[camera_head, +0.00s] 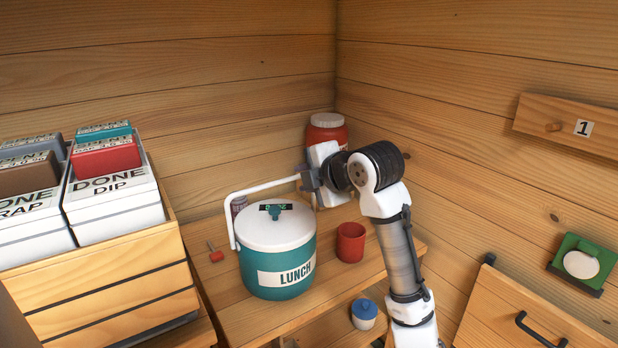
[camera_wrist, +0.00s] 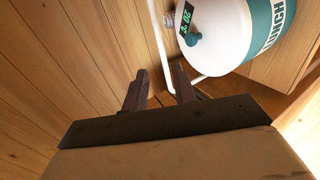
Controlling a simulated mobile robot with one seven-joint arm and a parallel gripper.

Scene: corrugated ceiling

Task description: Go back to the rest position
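My gripper (camera_head: 306,179) is beside the upper right end of the raised white handle (camera_head: 262,188) of a teal and white LUNCH jug (camera_head: 275,285). In the wrist view, the two dark fingers of my gripper (camera_wrist: 160,88) are apart. The handle (camera_wrist: 157,45) shows between them, narrower than the gap, and the jug (camera_wrist: 225,35) is at the upper right. The jug stands upright on the wooden table (camera_head: 232,318) with its lid on. I cannot tell whether a finger touches the handle.
A red cup (camera_head: 351,242) stands right of the jug, below my arm. A large red jar (camera_head: 327,130) is in the corner behind my gripper. A blue-lidded pot (camera_head: 364,313) is lower down. A wooden crate of boxes (camera_head: 110,285) is at left. Walls are close behind and right.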

